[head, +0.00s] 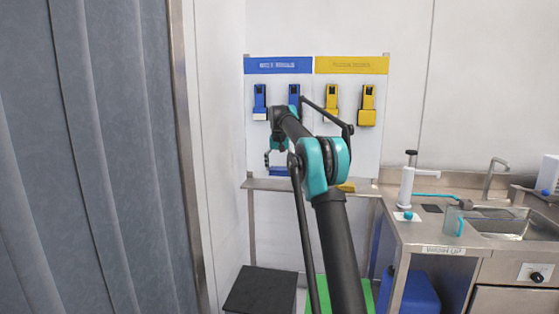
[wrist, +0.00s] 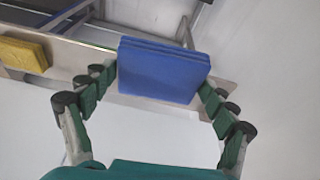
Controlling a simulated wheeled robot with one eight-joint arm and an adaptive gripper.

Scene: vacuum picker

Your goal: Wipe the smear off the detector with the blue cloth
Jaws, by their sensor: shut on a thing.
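My gripper (wrist: 160,82) is shut on the folded blue cloth (wrist: 162,66), with one finger at each side edge of it. In the head view the blue cloth (head: 279,171) shows low in front of the wall board, at my gripper (head: 278,164). Two blue detectors hang on the board: the left one (head: 259,101) is in full view, and the right one (head: 294,95) is partly hidden by my arm. Two yellow detectors, the left (head: 331,101) and the right (head: 367,104), hang beside them. I cannot make out a smear on any detector.
A narrow steel shelf (head: 257,184) runs below the board. A yellow cloth (wrist: 22,53) lies on it. A steel sink counter (head: 420,232) with a white pump bottle (head: 406,187) stands at right. A grey curtain (head: 90,150) fills the left.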

